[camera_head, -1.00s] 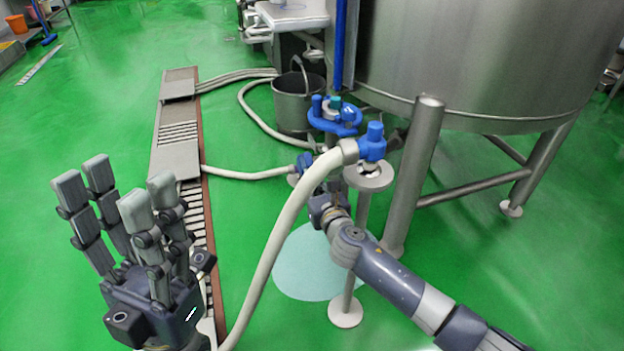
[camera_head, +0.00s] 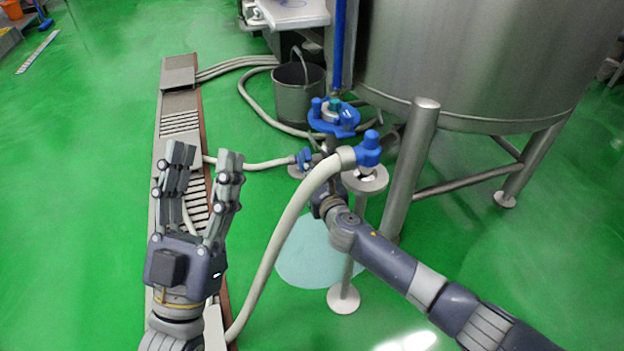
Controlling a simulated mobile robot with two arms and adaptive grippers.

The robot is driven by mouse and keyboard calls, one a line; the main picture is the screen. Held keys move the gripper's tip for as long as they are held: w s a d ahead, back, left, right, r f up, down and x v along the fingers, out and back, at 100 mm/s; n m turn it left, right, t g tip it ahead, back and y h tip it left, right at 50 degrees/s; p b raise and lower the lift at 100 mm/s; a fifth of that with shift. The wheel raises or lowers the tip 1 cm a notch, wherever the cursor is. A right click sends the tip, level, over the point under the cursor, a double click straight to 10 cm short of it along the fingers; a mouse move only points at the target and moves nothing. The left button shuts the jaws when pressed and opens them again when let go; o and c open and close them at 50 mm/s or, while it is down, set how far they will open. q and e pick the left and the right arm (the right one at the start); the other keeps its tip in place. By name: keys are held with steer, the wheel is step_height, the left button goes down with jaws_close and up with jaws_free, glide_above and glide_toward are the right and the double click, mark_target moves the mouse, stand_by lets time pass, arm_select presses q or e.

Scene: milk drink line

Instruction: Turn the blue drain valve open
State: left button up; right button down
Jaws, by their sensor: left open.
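A blue valve fitting with several knobs (camera_head: 334,116) sits beside the steel tank's leg, beyond my right arm. A second blue fitting (camera_head: 368,150) caps the near end of the thick cream hose, above a steel post. A smaller blue fitting (camera_head: 304,158) ends a thinner hose. I cannot tell for certain which is the drain valve. My left gripper (camera_head: 203,158) is open and empty, fingers upward, over the floor drain and well left of the fittings. My right arm reaches in from the lower right; its hand (camera_head: 326,178) is largely hidden behind the thick hose and post, so its fingers and any contact are unclear.
The steel tank (camera_head: 480,60) fills the upper right, on thick legs. The thick cream hose (camera_head: 278,240) arches between my two arms. A grey bucket (camera_head: 298,95) stands behind the fittings. A floor drain channel (camera_head: 180,78) runs along the left. Green floor is open at far left.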

mark_target(309, 160)
arm_select(q)
step_height(309, 160, down, 21)
steer(key=w+a+g+y+p, duration=0.2)
steer(key=g+y+p, duration=0.2)
steer(key=g, duration=0.8)
steer(key=shift+w+a+f+n+g+p, duration=0.15)
steer(key=shift+w+n+g+p, duration=0.1)
steer(key=shift+n+g+p, duration=0.05)
arm_select(e)
steer(key=shift+w+a+r, duration=0.15)
steer(key=shift+w+r, duration=0.3)
steer(key=shift+r, duration=0.35)
steer(key=shift+w+a+r, duration=0.15)
steer(key=shift+w+r, duration=0.3)
steer(key=shift+r, duration=0.3)
steer(key=shift+s, duration=0.1)
